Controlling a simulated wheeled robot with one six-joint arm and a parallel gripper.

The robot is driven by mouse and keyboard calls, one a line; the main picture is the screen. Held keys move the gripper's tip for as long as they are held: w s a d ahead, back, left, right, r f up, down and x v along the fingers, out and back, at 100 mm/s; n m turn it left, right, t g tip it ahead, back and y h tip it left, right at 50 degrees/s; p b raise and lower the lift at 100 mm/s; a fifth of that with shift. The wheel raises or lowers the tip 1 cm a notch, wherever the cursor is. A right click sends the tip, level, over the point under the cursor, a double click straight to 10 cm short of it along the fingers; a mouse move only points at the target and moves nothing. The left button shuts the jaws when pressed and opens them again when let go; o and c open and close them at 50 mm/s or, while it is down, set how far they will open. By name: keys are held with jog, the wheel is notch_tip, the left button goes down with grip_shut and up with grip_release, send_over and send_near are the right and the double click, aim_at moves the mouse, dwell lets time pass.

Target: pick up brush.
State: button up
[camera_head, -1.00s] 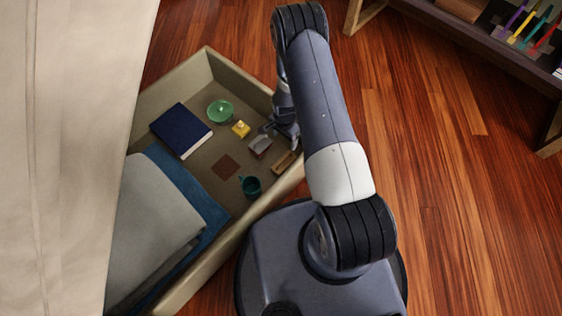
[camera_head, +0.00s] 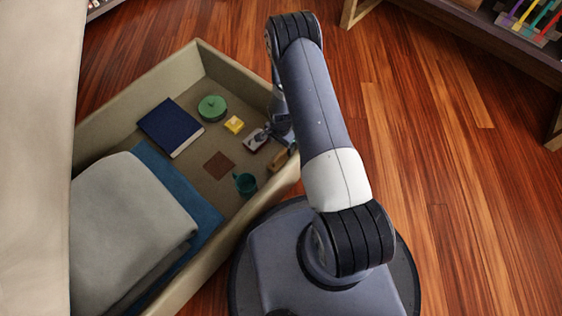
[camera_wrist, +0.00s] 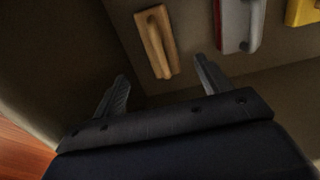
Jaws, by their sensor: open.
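The brush appears to be the tan wooden piece with a raised bar (camera_wrist: 156,43), lying on the floor of the large open box (camera_head: 128,102). It also shows near the box's right wall in the head view (camera_head: 277,160), partly hidden by my arm. My gripper (camera_wrist: 160,70) is open and empty, its two fingers spread apart. In the wrist view the wooden piece lies just beyond the gap between the fingertips, not touching them. In the head view my gripper (camera_head: 266,132) is inside the box, mostly hidden by my arm.
A grey-and-red item (camera_wrist: 238,22) lies beside the wooden piece. A yellow item (camera_head: 234,124), green round lidded thing (camera_head: 212,107), dark blue book (camera_head: 170,127), brown square (camera_head: 219,165), teal mug (camera_head: 245,183) and folded cloths (camera_head: 135,215) share the box. Its walls stand close.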

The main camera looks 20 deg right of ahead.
aim_at(281, 154)
notch_tip(281, 154, down, 10)
jog(key=b, duration=0.4)
jog(key=shift+f, duration=0.1)
jog(key=c, duration=1.1)
jog(key=shift+c, duration=0.2)
notch_tip(281, 154, up, 10)
jog(key=p, duration=0.4)
